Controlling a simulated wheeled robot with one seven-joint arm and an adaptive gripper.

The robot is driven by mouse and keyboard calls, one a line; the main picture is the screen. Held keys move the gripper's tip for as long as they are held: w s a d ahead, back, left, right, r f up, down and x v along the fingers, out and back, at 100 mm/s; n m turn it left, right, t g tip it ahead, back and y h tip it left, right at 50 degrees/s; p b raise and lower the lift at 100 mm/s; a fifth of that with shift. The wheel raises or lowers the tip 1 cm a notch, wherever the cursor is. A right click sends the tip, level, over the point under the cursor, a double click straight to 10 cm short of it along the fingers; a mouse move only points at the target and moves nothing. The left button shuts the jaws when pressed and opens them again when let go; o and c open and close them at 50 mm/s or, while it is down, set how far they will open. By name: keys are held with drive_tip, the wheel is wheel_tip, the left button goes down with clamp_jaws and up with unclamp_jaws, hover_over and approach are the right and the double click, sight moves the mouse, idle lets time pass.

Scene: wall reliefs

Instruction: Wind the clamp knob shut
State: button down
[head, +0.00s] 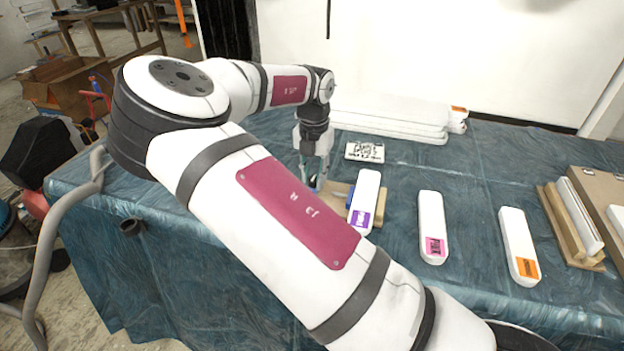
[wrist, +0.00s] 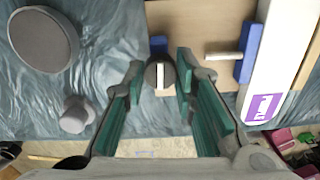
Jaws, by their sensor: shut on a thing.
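In the wrist view a round dark knob with a pale bar across it (wrist: 159,76) sits between the two green-padded fingers of my gripper (wrist: 159,70), at their tips. The fingers are shut on the knob. A small blue part (wrist: 158,45) shows just beyond it, at the edge of a tan board (wrist: 192,22). The head view shows my gripper (head: 315,165) pointing down at the board's left end, where the knob is mostly hidden. A white bar with a purple label (head: 366,195) lies across the board's right part.
A second blue piece with a pale bar (wrist: 247,55) stands beside the purple-labelled bar. White bars with pink (head: 431,225) and orange labels (head: 517,240) lie to the right. White slabs (head: 390,120) are stacked behind, near a printed card (head: 365,152). Blue sheeting covers the table.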

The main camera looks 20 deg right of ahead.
sight(314, 178)
drive_tip(key=shift+m+b, duration=0.7)
drive_tip(key=shift+b, duration=0.95)
drive_tip(key=c, duration=1.3)
unclamp_jaws()
wheel_tip(314, 178, up, 12)
